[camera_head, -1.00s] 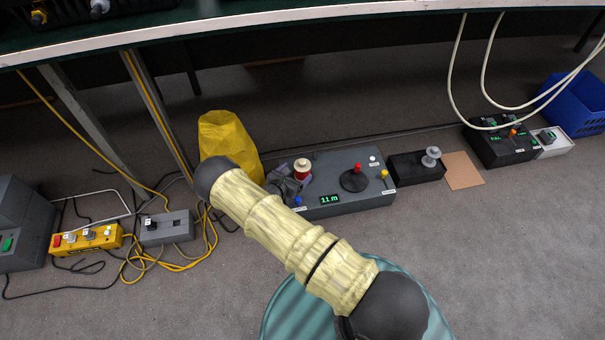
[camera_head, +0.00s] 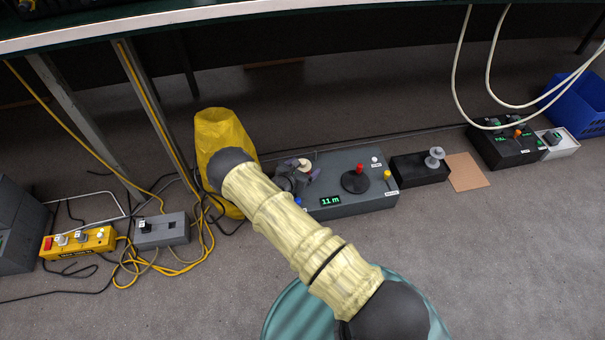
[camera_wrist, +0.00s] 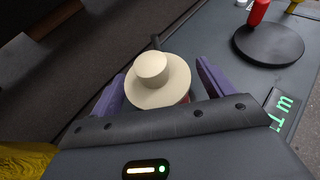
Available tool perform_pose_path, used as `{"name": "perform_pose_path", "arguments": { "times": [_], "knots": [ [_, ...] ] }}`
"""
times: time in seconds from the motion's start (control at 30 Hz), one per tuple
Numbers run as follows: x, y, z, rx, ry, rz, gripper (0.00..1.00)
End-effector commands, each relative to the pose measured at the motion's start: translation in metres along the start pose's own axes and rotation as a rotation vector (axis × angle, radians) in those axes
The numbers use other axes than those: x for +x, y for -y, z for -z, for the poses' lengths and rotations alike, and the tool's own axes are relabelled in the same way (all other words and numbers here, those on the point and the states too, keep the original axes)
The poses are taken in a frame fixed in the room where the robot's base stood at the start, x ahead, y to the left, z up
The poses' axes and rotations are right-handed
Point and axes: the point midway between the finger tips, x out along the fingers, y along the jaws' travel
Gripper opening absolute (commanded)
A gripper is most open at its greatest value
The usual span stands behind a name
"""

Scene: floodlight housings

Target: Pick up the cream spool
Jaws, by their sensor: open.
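The cream spool (camera_wrist: 172,92) has a wide round flange and a short knob on top. A bit of red shows under its flange in the wrist view. In the head view its top (camera_head: 305,163) shows just beyond my gripper, at the left end of the grey control box (camera_head: 340,208). My gripper (camera_wrist: 161,82) is open, with one purple finger on each side of the spool. I cannot tell whether the fingers touch it. The spool's lower part is hidden by its flange and my gripper.
The box also carries a red-topped stick on a black disc (camera_head: 355,182) and a yellow knob (camera_head: 387,175). A yellow sack (camera_head: 222,130) stands close on the left. A black box with a grey spool-like knob (camera_head: 435,157) is at right. Cables lie at left.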

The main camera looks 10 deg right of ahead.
Motion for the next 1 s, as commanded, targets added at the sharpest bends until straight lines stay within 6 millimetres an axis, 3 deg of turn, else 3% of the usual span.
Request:
{"name": "perform_pose_path", "arguments": {
  "times": [0.5, 0.77, 1.0],
  "knots": [
    [-0.0004, -0.0001, -0.0005, -0.001, 0.000, 0.000, 0.81],
    [-0.0004, -0.0001, -0.0004, -0.001, 0.000, 0.000, 0.31],
    [-0.0006, -0.0003, -0.0012, -0.001, 0.000, -0.001, 0.31]
  ]
}}
